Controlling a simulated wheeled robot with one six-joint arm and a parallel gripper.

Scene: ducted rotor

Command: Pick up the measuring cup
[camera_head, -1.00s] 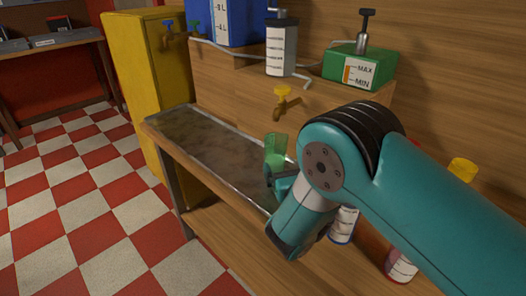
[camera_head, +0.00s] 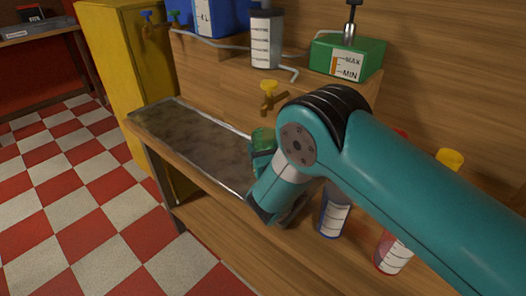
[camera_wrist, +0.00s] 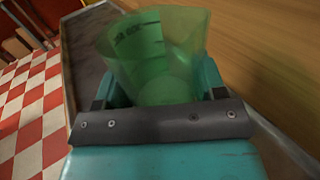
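The measuring cup (camera_head: 263,139) is green and see-through, with dark scale marks. In the head view it shows just left of my arm, over the right end of the tray, and its lower part is hidden. In the wrist view the measuring cup (camera_wrist: 160,55) stands between my gripper's two teal fingers, its open mouth toward the camera. My gripper (camera_wrist: 162,88) appears shut on the cup, with a finger against each side. In the head view my arm mostly covers the gripper. Whether the cup touches the tray cannot be told.
The long metal-rimmed tray (camera_head: 190,140) is set into the wooden bench. Marked bottles (camera_head: 334,215) stand right, under my arm. A green box (camera_head: 347,58) and grey container (camera_head: 265,40) sit on the upper ledge.

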